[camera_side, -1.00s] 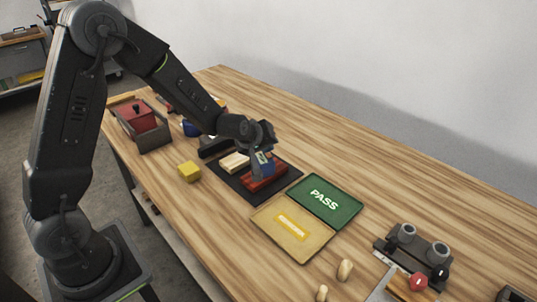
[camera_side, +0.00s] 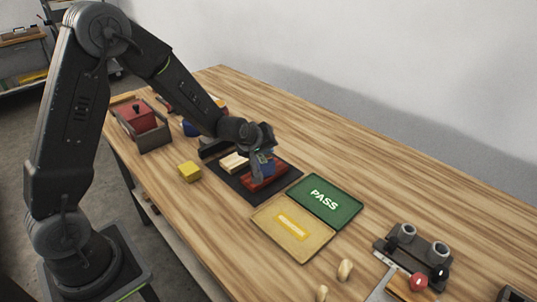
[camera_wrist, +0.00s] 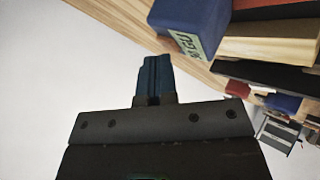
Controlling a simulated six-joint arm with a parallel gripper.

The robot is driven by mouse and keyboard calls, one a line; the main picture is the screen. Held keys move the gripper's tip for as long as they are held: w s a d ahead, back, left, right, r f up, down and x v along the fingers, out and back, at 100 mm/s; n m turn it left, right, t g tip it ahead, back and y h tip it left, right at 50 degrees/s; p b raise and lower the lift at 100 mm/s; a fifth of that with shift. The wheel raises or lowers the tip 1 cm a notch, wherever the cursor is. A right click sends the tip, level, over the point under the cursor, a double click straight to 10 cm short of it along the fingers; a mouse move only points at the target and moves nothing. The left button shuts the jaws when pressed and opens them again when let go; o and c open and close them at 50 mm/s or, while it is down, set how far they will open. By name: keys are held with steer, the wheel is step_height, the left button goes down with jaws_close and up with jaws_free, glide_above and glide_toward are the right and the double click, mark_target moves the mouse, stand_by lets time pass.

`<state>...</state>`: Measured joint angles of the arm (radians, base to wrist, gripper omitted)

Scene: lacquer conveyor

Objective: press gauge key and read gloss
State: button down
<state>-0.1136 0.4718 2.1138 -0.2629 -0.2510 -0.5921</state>
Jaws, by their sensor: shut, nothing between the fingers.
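The gloss gauge, a small blue block, stands on a red lacquered panel (camera_side: 277,178) on a dark mat. In the side view its upper part is largely hidden by my gripper (camera_side: 262,155). In the wrist view the gauge (camera_wrist: 190,15) is at the top centre, with a pale label or display with dark lettering (camera_wrist: 187,44) on one face. My gripper (camera_wrist: 153,75) is shut and empty, its fingertips close beside the gauge. I cannot tell whether they touch it, and no key or gloss reading is legible.
A pale wooden block (camera_side: 234,162) lies beside the red panel. A yellow block (camera_side: 189,171) sits to the left. A green PASS tray (camera_side: 325,201) and a tan tray (camera_side: 290,228) lie to the right. A dark fixture (camera_side: 425,250) stands at the far right.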

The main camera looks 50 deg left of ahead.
mark_target(266, 156)
steer(key=shift+r, duration=0.8)
steer(key=shift+r, duration=2.5)
steer(key=shift+s+d+r, duration=0.1)
steer(key=shift+r, duration=0.05)
steer(key=s+d+r+m+g+h, duration=0.1)
steer(key=s+d+r+m, duration=0.25)
steer(key=s, duration=0.25)
steer(key=s+d+r+m+h, duration=0.1)
steer(key=s+d+r+m, duration=0.1)
steer(key=s+r, duration=0.35)
steer(key=s+d+r+m+g+h, duration=0.1)
steer(key=s+d+r+m, duration=0.15)
steer(key=s, duration=0.45)
steer(key=s+a+f+m+g+y, duration=0.1)
steer(key=s+m, duration=0.2)
steer(key=s, duration=0.7)
steer(key=shift+s+a+f, duration=0.15)
steer(key=shift+s+f, duration=0.05)
steer(key=shift+s, duration=0.2)
